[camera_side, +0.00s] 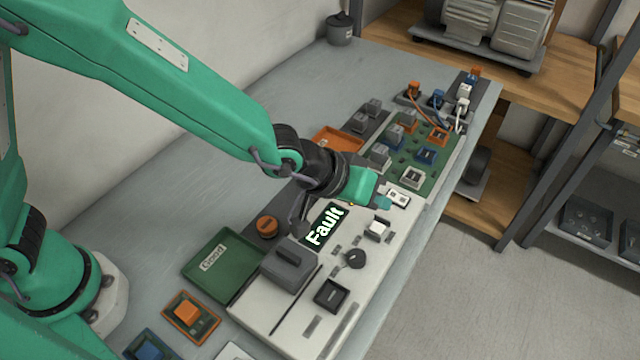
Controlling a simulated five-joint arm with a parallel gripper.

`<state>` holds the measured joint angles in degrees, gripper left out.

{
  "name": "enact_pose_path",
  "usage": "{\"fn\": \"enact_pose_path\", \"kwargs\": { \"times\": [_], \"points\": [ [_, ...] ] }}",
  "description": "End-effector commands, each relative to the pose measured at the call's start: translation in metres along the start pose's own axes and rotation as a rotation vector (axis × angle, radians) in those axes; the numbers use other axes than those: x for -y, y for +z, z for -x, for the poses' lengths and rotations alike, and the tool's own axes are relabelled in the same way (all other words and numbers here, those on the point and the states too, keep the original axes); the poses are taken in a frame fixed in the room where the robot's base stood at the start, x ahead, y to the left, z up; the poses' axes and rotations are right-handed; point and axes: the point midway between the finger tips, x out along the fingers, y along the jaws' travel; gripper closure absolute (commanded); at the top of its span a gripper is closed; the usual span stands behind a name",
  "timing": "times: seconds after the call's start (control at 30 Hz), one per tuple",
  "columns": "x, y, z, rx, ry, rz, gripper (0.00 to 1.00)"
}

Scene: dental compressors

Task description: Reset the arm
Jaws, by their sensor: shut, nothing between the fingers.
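My green arm reaches from the left across the grey bench. My gripper (384,200) is small in the picture, past the black wrist joint. It is shut with nothing held, over the far part of the white panel (262,315), beside a small white block with dark marks (398,197). Whether the fingertips touch anything, I cannot tell. A black display on the panel reads "Fault" (325,227). My forearm and wrist hide part of the bench behind them.
The panel carries a grey box (288,264), a black knob (355,259), a white switch (378,229) and a dark square block (331,295). A green tray (222,267) lies to its left. A green board (420,158) with several modules and cables is beyond. Bare bench (345,85) lies at the back.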

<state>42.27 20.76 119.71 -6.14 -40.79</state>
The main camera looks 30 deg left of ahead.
Motion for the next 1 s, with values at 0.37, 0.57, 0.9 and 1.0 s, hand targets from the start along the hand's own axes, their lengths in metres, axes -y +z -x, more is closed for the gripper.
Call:
{"fn": "enact_pose_path", "kwargs": {
  "times": [0.37, 0.57, 0.9, 1.0],
  "points": [
    [0.0, 0.0, 0.0, 0.0, 0.0, 0.0, 1.0],
    [0.003, -0.003, 0.004, -0.002, -0.006, -0.001, 1.0],
    [0.037, -0.037, 0.053, -0.017, -0.081, -0.022, 1.0],
    [0.054, -0.048, 0.076, -0.019, -0.116, -0.031, 1.0]
  ]
}}
